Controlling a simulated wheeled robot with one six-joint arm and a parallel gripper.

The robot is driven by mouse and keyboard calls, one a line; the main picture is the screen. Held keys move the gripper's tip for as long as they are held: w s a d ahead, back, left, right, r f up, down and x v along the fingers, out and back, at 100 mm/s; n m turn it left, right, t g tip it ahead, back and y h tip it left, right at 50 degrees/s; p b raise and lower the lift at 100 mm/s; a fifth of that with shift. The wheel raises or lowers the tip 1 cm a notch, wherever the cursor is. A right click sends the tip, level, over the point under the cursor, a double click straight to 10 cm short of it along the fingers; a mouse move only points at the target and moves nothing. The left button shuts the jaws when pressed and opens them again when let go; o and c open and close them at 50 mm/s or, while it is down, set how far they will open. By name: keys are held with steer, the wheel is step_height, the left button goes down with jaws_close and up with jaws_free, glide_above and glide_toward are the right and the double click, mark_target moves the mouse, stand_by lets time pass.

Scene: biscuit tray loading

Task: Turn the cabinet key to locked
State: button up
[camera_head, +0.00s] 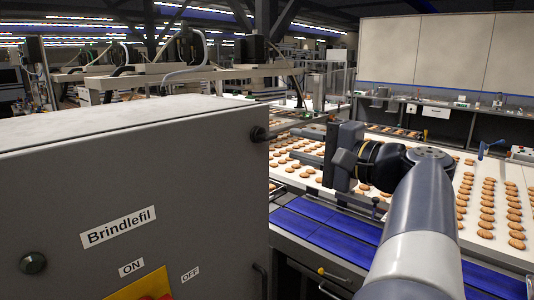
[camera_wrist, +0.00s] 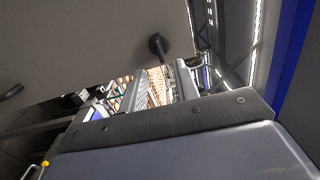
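The grey cabinet (camera_head: 150,190) labelled "Brindlefil" fills the left of the head view; its face also shows in the wrist view (camera_wrist: 80,50). A dark round fitting (camera_head: 258,133) sits at its upper right edge; a similar dark fitting with a stem (camera_wrist: 157,45) shows in the wrist view. I cannot make out a key on either. A dark round knob (camera_head: 33,263) is at the lower left of the face. My gripper (camera_head: 300,146) is to the right of the cabinet edge, apart from it. Its two fingers are spread and empty in the wrist view (camera_wrist: 162,82).
ON and OFF labels (camera_head: 131,267) flank a yellow and red switch (camera_head: 145,287). A dark handle (camera_head: 260,281) is on the cabinet's right edge. Biscuits lie on a white surface (camera_head: 470,237) behind a blue strip (camera_head: 325,232). A yellow knob (camera_head: 320,270) sits below.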

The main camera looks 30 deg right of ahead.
mark_target(273, 138)
steer(key=v, duration=0.4)
steer(key=shift+w+a, duration=0.1)
stand_by(0.5)
steer(key=shift+p+x, duration=0.95)
steer(key=shift+x, duration=4.4)
